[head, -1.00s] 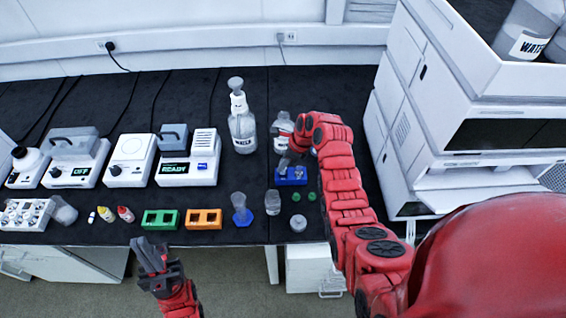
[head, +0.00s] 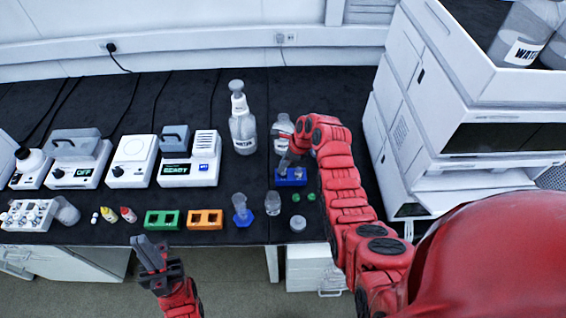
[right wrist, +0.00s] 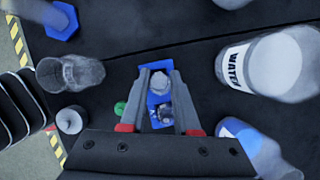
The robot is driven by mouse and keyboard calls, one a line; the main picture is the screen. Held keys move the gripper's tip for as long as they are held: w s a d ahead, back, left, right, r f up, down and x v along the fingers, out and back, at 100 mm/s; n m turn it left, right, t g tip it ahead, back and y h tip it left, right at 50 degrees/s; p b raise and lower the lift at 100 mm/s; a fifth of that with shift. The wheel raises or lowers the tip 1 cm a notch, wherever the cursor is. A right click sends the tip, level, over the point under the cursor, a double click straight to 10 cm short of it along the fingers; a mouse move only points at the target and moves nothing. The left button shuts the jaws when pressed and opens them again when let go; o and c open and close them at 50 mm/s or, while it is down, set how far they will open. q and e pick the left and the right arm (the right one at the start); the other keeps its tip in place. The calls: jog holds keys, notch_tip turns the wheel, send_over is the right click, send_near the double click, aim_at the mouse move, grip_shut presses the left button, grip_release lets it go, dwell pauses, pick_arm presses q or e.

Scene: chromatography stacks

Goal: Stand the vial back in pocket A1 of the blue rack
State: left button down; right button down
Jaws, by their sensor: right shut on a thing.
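The blue rack (head: 291,180) stands on the black bench top, below my right gripper. My right gripper (right wrist: 158,72) is shut on a vial (right wrist: 160,82) with a pale top, over one end of the blue rack (right wrist: 153,124). Whether the vial's base is seated in the pocket is hidden. A second round item (right wrist: 165,114) shows in the rack's other pocket, nearer the palm. Pocket labels are not readable. In the head view, my right gripper (head: 287,164) is small and partly blurred. My left gripper (head: 151,246) is open and empty in front of the bench edge.
A bottle (head: 282,132) stands behind the rack, and a large water bottle (head: 243,128) is to its left. Green (head: 162,220) and orange (head: 205,218) racks stand further left.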

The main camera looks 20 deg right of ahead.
jog(key=shift+f, duration=0.15)
dwell(0.3)
jog(key=shift+f+b, duration=0.3)
jog(key=shift+f, duration=0.75)
jog(key=shift+f, duration=0.2)
jog(key=shift+f, duration=0.25)
jog(key=c, duration=0.6)
grip_release()
jog(key=shift+o, duration=0.5)
